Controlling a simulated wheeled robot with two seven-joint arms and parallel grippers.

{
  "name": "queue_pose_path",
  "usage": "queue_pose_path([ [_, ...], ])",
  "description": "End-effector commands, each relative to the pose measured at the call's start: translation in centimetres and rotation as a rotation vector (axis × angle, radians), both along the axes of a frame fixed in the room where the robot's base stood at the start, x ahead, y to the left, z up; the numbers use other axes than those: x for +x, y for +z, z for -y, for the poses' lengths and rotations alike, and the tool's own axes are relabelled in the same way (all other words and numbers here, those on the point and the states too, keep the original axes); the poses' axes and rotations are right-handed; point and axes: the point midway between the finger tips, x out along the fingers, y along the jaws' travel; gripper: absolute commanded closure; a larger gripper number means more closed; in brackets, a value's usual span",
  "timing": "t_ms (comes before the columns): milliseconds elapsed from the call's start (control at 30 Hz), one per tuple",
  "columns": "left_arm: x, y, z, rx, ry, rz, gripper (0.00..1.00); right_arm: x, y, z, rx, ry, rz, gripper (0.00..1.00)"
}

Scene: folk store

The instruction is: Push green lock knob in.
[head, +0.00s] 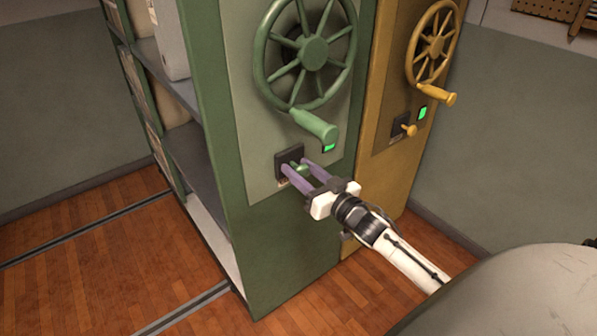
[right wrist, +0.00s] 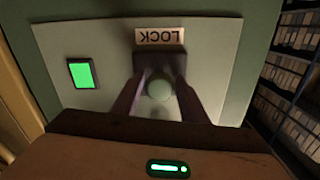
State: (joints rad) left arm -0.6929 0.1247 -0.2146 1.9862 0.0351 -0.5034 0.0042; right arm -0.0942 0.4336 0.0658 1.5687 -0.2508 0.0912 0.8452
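The green lock knob (head: 301,168) sits on a dark plate (head: 287,160) low on the green cabinet's front panel. In the right wrist view the knob (right wrist: 159,90) shows as a round green end near the middle, close to a LOCK label (right wrist: 160,37) seen upside down. My right gripper (head: 305,174) is at the plate, its two purple fingers on either side of the knob. In the right wrist view the fingers (right wrist: 158,88) stand apart with the knob between them; they look open, without a clear grip. My left gripper is not in view.
A green handwheel (head: 314,52) with a protruding handle (head: 314,125) is just above my right gripper. A lit green indicator (head: 329,147) is beside the plate. A yellow cabinet (head: 383,180) with its own wheel and knob stands to the right. Wooden floor with rails lies left.

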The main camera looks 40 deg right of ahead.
Motion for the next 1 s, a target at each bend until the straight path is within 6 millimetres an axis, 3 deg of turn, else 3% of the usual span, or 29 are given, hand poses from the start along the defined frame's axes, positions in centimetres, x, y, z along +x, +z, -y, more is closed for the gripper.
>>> queue_pose_path([
  [333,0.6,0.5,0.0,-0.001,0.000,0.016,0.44,-0.1,-0.1,0.0,-0.001,0.001,-0.002,0.49],
  [467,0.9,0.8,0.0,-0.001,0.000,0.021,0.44,-1.0,-0.2,-0.1,0.000,0.002,-0.004,0.49],
  [800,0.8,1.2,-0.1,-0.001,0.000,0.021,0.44,-7.2,-0.2,-0.1,0.001,0.002,-0.005,0.49],
  [1000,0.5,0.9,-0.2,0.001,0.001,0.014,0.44,-9.7,-0.1,-0.1,0.002,0.001,-0.002,0.49],
])
